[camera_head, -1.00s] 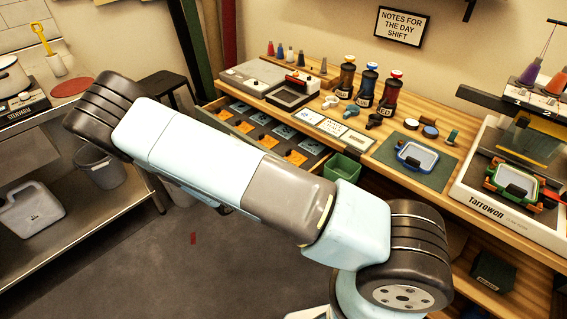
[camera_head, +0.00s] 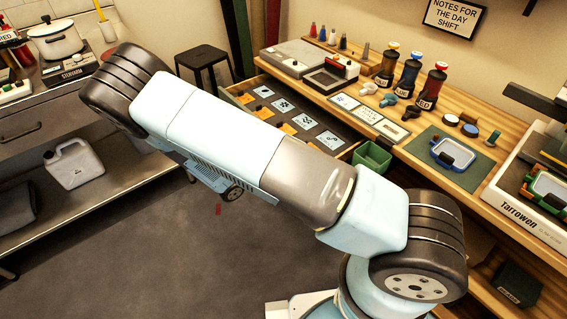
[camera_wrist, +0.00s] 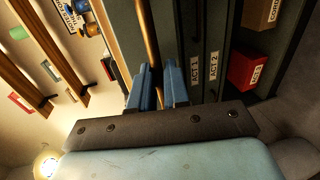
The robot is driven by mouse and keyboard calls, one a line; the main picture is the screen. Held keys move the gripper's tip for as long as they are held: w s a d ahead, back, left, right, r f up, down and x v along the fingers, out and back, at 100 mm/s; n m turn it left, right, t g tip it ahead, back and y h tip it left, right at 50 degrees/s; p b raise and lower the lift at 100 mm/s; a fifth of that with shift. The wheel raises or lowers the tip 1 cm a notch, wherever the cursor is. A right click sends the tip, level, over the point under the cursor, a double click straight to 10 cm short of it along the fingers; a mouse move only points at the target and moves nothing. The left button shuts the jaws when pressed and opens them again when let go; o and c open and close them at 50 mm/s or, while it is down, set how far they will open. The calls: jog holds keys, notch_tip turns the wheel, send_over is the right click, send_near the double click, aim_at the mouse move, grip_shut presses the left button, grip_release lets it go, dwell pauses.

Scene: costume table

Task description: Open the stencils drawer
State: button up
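In the head view an open drawer (camera_head: 327,139) sticks out under the wooden worktable. In the wrist view my gripper (camera_wrist: 159,88) shows two blue fingers with a narrow gap. A thin brown bar (camera_wrist: 148,38) runs down to the gap. I cannot tell whether the fingers grip it or only stand around it.
The worktable (camera_head: 465,98) carries bottles, small tools and a printing press (camera_head: 530,205). A green bin (camera_head: 372,158) hangs at its front edge. A metal bench with a pot (camera_head: 58,42) stands left. In the wrist view are dark fronts labelled ACT 1 (camera_wrist: 194,68) and ACT 2.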

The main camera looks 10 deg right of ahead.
jog(key=o, duration=0.4)
jog(key=v, duration=1.3)
jog(key=shift+s+a, duration=0.2)
jog(key=shift+a, duration=0.15)
jog(key=shift+r, duration=0.1)
